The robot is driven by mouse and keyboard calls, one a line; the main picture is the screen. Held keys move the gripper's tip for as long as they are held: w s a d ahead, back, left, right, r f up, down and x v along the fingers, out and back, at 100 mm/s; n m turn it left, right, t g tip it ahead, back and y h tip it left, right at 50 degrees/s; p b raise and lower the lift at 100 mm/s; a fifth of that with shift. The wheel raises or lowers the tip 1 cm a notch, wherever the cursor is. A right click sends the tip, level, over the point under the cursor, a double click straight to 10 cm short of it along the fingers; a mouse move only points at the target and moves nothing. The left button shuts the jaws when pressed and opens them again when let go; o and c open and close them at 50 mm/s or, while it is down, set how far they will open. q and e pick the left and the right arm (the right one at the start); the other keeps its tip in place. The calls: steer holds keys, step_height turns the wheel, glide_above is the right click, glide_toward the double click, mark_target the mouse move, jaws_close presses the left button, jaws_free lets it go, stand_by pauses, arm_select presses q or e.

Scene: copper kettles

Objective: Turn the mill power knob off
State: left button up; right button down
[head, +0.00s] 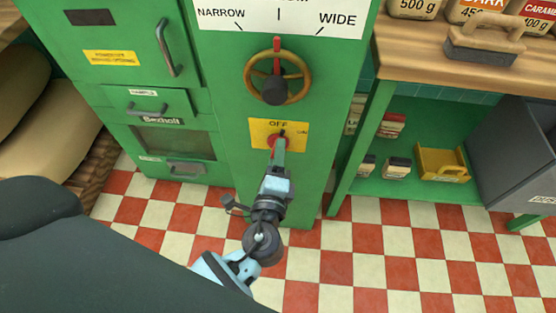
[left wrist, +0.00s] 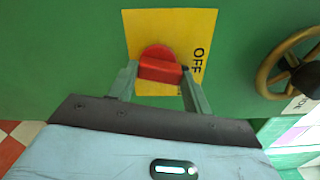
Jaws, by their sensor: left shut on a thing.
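The red power knob (left wrist: 160,68) sits on a yellow plate (left wrist: 180,30) marked OFF, on the green mill front. In the head view the yellow plate (head: 296,132) is below the brass handwheel, and the knob (head: 272,141) is mostly hidden by my gripper. My left gripper (head: 278,150) reaches up to the plate. In the left wrist view its two fingers (left wrist: 157,82) are on either side of the knob's red grip bar, shut on it. Which way the knob points is hard to tell. My right gripper is not in view.
A brass handwheel (head: 297,72) with a dark hub is just above the plate, under a NARROW–WIDE scale (head: 278,17). Green drawers (head: 150,105) are at the left. A wooden counter (head: 450,55) and green shelf (head: 400,177) with packets stand at the right. The checkered floor (head: 380,250) is clear.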

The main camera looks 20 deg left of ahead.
arm_select(q)
steer(key=shift+a+n+b, duration=0.1)
steer(key=shift+n+b, duration=0.9)
steer(key=shift+n, duration=0.5)
steer(key=o, duration=1)
steer(key=shift+s, duration=0.15)
